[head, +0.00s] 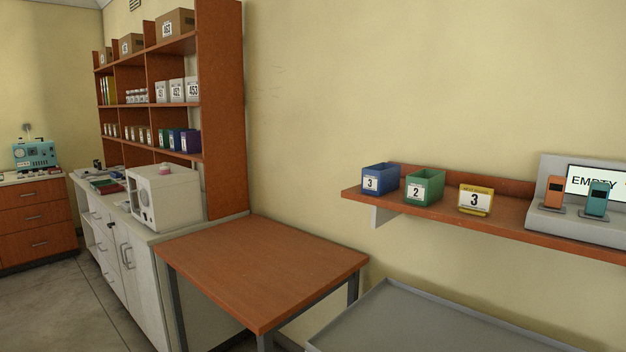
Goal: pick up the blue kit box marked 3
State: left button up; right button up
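A blue open-topped box (378,179) with a white label reading 3 stands at the left end of the wall shelf (404,208). A green box (425,187) labelled 2 stands just right of it, close beside it. Small blue, green and purple boxes also stand on the brown shelving unit (222,90) at the left; their labels are too small to read. Neither of my grippers is in the head view.
A yellow card (475,200) reading 3 and a grey station (548,219) with an EMPTY screen share the wall shelf. A bare brown table (262,262) and a grey tray-like surface (430,325) lie below. A white machine (165,197) sits on the left counter.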

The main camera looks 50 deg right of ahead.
aim_at(378, 179)
jog(key=i+z, duration=0.4)
jog(key=i+j+z, duration=0.65)
jog(key=i+z, duration=0.15)
jog(key=i, duration=0.1)
